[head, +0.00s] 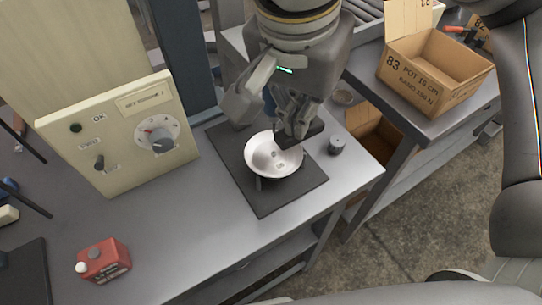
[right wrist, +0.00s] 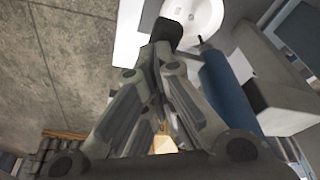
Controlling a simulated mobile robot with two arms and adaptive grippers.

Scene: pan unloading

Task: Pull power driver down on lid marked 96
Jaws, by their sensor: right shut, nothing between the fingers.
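A round white dish-like piece (head: 262,158), which may be the lid, sits on a dark mat (head: 285,200) on the bench. Small marks show inside it, but I cannot read a 96. My right gripper (head: 303,140) is shut and empty, its dark tips at the dish's right rim. I cannot tell whether they touch it. In the right wrist view the dish (right wrist: 205,12) is just past the dark fingertip (right wrist: 166,34). A blue cylinder (right wrist: 228,92), perhaps the power driver, stands beside the fingers. In the head view it is mostly hidden behind my gripper. My left gripper is out of view.
A cream control box (head: 120,135) with a dial stands left of the mat. A small grey cylinder (head: 337,146) stands right of the mat. A cardboard box marked 83 (head: 408,80) is at right.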

